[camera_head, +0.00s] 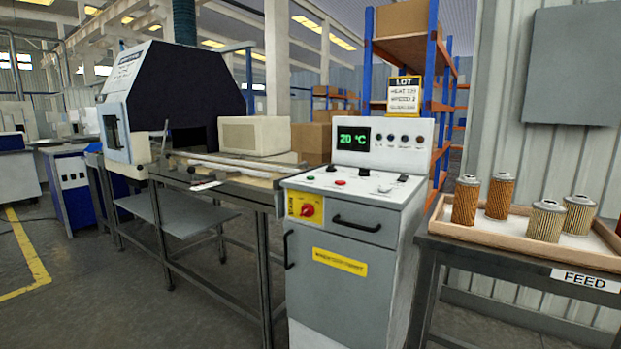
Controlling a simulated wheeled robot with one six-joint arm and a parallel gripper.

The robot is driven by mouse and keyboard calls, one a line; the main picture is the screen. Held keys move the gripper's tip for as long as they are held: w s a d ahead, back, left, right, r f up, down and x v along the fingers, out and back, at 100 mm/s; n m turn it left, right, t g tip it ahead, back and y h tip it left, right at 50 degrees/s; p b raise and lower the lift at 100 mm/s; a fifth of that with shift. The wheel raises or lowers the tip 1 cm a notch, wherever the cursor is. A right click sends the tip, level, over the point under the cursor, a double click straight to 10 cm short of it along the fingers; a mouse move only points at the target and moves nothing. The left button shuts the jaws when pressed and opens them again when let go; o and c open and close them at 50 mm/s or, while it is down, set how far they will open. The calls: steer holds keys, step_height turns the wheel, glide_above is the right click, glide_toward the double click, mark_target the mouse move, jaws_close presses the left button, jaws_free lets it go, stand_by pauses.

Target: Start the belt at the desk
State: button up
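The control desk (345,235) is a light grey cabinet in the middle, with a sloped top panel. A green display (354,138) on its raised back reads "20 °C", beside a row of small dark knobs. On the sloped panel are a red button (340,183), a smaller green button (310,179) and several black switches or knobs. A red rotary switch (307,209) on a yellow plate is on the front. The belt line (215,172) runs left from the desk to a dark-hooded machine (175,85). My gripper is not in view.
Right of the desk, a FEED table holds a wooden-rimmed tray (470,234) with several filter cartridges (501,195). A lot sign (404,95) stands behind the desk. Shelving with boxes is behind. Open floor (110,290) lies at the left front.

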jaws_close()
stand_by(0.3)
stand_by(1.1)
